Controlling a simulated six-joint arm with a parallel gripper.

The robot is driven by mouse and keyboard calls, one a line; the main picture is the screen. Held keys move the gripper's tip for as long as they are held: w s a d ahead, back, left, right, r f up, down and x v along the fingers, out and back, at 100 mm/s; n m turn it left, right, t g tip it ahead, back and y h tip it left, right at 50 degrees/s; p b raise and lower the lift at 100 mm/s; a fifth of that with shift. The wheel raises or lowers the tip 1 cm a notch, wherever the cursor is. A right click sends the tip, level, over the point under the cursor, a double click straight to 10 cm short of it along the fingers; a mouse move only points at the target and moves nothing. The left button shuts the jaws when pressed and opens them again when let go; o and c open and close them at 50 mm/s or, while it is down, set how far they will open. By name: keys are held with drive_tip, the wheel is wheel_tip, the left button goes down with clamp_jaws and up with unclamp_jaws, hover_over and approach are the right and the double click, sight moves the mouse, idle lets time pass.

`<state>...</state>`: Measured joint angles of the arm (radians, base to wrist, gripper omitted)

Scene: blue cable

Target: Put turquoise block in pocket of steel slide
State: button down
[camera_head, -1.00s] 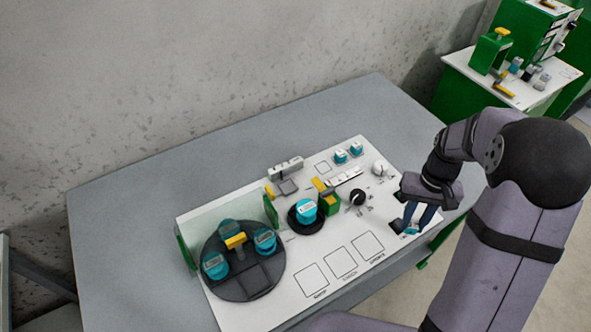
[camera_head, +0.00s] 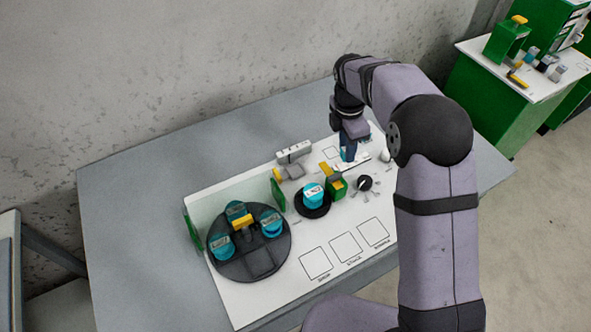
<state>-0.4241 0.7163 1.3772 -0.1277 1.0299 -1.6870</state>
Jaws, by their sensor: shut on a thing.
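My gripper (camera_head: 348,158) points down over the back right part of the white panel. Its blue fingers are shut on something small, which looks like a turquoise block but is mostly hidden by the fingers. Whether it touches the panel I cannot tell. A grey metal fixture (camera_head: 293,152), which may be the steel slide, stands at the back edge of the panel, to the left of my gripper. A grey plate (camera_head: 295,171) lies just in front of it. Its pocket cannot be made out clearly.
A turquoise round piece (camera_head: 313,193) sits on a black disc in mid panel. A green-yellow fixture (camera_head: 335,184) and black knob (camera_head: 365,183) stand nearby. Marked squares (camera_head: 346,247) in front are empty.

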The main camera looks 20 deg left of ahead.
drive_tip(key=s+a+r+n, duration=0.2)
drive_tip(key=a+n, duration=0.8)
drive_tip(key=a, duration=0.3)
drive_tip(key=n+y+p, duration=0.1)
drive_tip(key=p, duration=0.2)
hover_over(296, 170)
drive_tip(key=shift+t, duration=0.4)
drive_tip(key=shift+s+f, duration=0.15)
drive_tip(key=shift+f, duration=2.15)
drive_tip(key=shift+s+f, duration=0.15)
drive_tip(key=shift+f, duration=2.1)
drive_tip(key=shift+a+f, duration=0.1)
drive_tip(key=shift+f, duration=0.3)
drive_tip(key=shift+f, duration=0.1)
drive_tip(key=shift+f+b, duration=0.3)
drive_tip(key=shift+f, duration=0.05)
drive_tip(key=c, duration=1.5)
unclamp_jaws()
drive_tip(key=shift+r, duration=0.1)
